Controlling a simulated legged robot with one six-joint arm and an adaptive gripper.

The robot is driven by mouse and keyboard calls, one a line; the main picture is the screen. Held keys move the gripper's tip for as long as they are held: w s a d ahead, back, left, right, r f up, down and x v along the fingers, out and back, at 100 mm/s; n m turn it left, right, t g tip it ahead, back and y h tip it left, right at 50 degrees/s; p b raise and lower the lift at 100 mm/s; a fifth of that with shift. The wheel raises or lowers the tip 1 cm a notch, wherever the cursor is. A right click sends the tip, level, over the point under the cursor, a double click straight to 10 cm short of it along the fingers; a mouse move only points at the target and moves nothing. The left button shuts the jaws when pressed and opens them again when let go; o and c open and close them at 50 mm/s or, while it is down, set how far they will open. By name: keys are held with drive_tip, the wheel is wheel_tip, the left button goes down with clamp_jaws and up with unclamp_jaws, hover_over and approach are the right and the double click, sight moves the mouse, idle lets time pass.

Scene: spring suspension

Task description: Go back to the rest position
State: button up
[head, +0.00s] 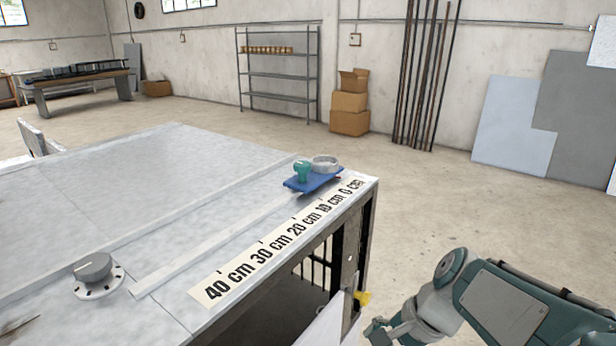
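My arm, teal and pale grey, enters at the lower right of the head view. My gripper (378,332) seems to be at its left end, low at the bottom edge and partly cut off. It is beside the table's right side and below the table top, apart from the things on top. I cannot make out its fingers or whether they hold anything. The pale table (150,180) carries a blue carriage (315,180) with a teal knob (302,171) and a grey ring (324,163), near the 0 to 10 cm end of a printed scale (275,248).
A grey dial (93,267) on a round base sits at the table's near left. A yellow piece (362,298) sticks out by the table's right side, close to my arm. Open floor (480,215) lies to the right. Shelves (278,75) and cardboard boxes (349,110) stand far back.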

drive_tip(key=s+d+r+n+t+h, duration=0.3)
drive_tip(key=s+n, duration=0.5)
drive_tip(key=n, duration=0.3)
drive_tip(key=shift+d+r+t+h, duration=0.15)
drive_tip(key=shift+r+t+h, duration=0.55)
drive_tip(key=shift+h, duration=0.3)
drive_tip(key=shift+c, duration=0.3)
